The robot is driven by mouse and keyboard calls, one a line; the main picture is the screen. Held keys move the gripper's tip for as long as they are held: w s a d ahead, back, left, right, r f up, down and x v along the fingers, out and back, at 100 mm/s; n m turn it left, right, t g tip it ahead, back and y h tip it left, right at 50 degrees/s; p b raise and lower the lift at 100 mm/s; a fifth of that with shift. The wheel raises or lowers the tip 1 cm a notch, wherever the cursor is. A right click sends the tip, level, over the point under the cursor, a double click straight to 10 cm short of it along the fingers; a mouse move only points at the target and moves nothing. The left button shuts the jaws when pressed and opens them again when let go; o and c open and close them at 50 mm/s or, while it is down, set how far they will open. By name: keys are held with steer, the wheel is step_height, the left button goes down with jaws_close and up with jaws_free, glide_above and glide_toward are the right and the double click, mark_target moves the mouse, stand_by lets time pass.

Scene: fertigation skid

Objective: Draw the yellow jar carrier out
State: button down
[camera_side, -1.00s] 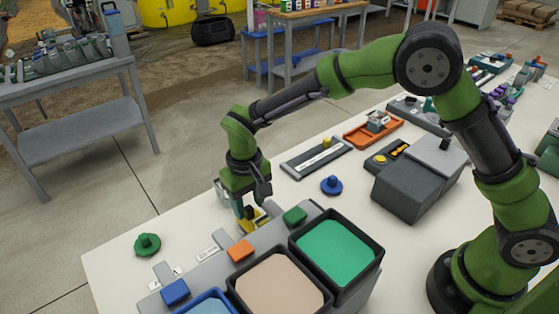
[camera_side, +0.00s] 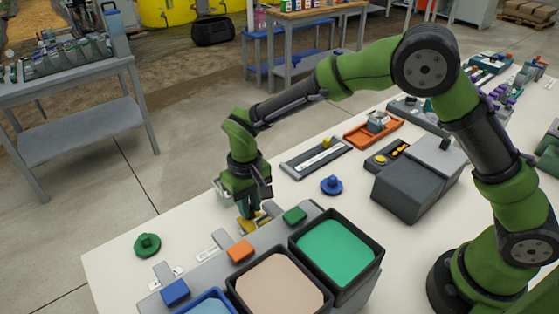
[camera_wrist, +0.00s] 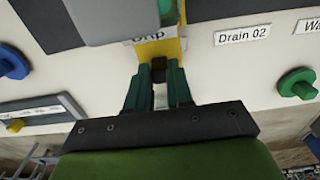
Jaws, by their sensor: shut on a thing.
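The yellow jar carrier (camera_side: 250,223) shows low behind the grey housing, beside the green block, and is partly covered by my gripper. In the wrist view the yellow carrier (camera_wrist: 163,47) runs from the housing edge toward my fingers, with a "Drip" label beside it. My gripper (camera_wrist: 158,76) is shut on a dark grip piece at the carrier's near end. In the side view my gripper (camera_side: 247,210) points down at the carrier. The carrier's far end is hidden under the housing.
Blue (camera_side: 175,292), orange (camera_side: 240,250) and green (camera_side: 295,215) blocks top the grey housing, beside open bins with coloured contents. A green knob (camera_side: 148,245) and a blue knob (camera_side: 331,185) lie on the white table. The table beside my gripper is largely clear.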

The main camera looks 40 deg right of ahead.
steer(key=d, duration=1.1)
steer(key=shift+d, duration=0.25)
steer(key=c, duration=1.1)
jaws_free()
steer(key=shift+d, duration=0.1)
steer(key=shift+c, duration=0.2)
steer(key=shift+o, duration=0.7)
steer(key=shift+r, duration=0.25)
step_height(320, 180, up, 16)
steer(key=shift+r, duration=0.25)
